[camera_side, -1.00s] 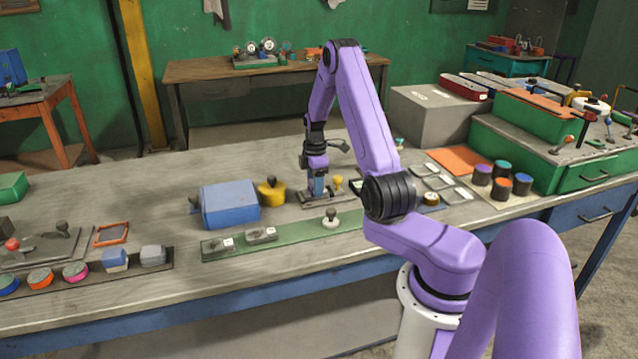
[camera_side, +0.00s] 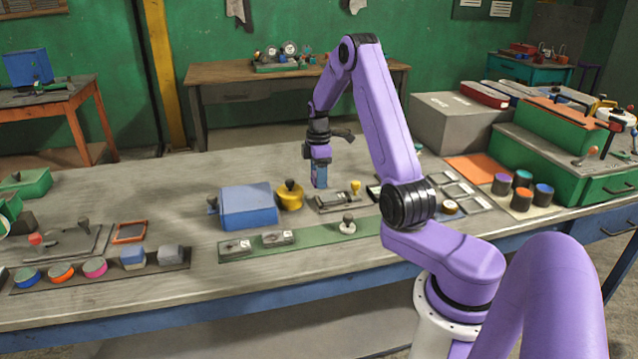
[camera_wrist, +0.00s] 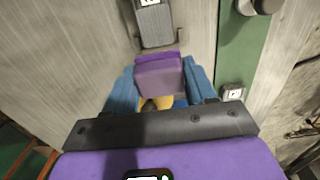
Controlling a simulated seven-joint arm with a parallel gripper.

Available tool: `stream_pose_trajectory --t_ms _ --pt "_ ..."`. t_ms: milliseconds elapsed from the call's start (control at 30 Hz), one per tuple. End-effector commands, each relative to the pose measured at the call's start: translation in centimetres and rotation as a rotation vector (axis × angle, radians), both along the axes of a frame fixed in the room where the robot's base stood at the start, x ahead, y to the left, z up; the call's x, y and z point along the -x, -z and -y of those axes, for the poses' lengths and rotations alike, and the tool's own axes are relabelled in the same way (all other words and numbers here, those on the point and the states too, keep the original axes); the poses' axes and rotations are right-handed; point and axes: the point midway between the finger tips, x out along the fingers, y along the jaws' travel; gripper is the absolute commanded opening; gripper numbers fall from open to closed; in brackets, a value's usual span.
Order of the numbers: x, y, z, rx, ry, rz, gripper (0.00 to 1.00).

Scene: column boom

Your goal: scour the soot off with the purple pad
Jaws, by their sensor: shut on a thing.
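My gripper (camera_side: 320,184) hangs over the middle of the bench, fingers pointing down. In the wrist view its blue fingers (camera_wrist: 160,88) are shut on a purple pad (camera_wrist: 159,76), a small block gripped from both sides. In the side view the pad cannot be made out between the fingers. A dark fixture with a yellow knob (camera_side: 338,202) lies on the bench just below and to the right of the gripper. A grey plate (camera_wrist: 155,24) lies ahead of the pad in the wrist view. I cannot make out soot on any surface.
A blue box (camera_side: 249,206) and a yellow round piece (camera_side: 289,197) stand left of my gripper. A green strip (camera_side: 300,241) with small blocks and a knob runs in front. Several colour-topped pots (camera_side: 521,180) stand right. Round pads (camera_side: 61,273) line the left front.

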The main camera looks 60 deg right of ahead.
Motion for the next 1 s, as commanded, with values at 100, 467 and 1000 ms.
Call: stream_pose_trajectory --t_ms 100,467,1000 --pt "-0.1 -1.2 0.0 0.002 -0.001 0.002 0.26" --pt "0.0 -2.9 0.0 0.0 0.0 0.0 0.26" --pt "0.5 -3.1 0.1 0.001 0.006 0.001 0.26"
